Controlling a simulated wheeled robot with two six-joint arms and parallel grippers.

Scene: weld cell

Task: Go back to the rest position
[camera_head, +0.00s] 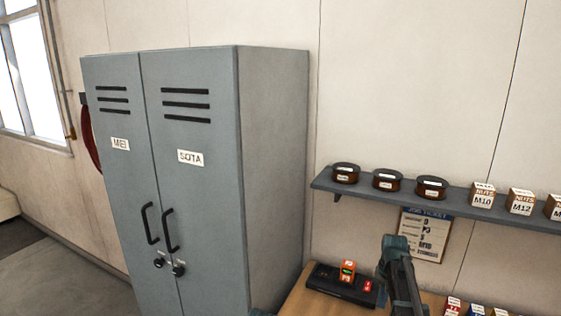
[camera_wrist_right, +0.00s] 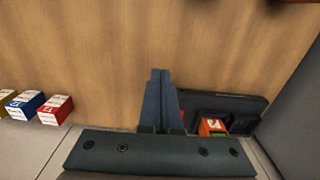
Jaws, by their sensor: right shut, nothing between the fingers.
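My right gripper (camera_head: 404,285) shows in the head view at the lower right, above the wooden workbench (camera_head: 298,300). In the right wrist view its two dark fingers (camera_wrist_right: 160,75) lie together, with nothing between them, over bare wood. The black charger-like unit (camera_head: 325,280) with an orange block (camera_head: 347,270) on it is beside the gripper, to its left in the head view. It also shows right of the fingers in the wrist view (camera_wrist_right: 245,103).
A grey two-door locker (camera_head: 200,230) stands left of the bench. A wall shelf (camera_head: 385,196) with several round tins and nut boxes (camera_head: 482,196) runs above it. A job ticket (camera_head: 430,235) hangs behind the gripper. Small coloured boxes (camera_wrist_right: 55,110) sit on the bench.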

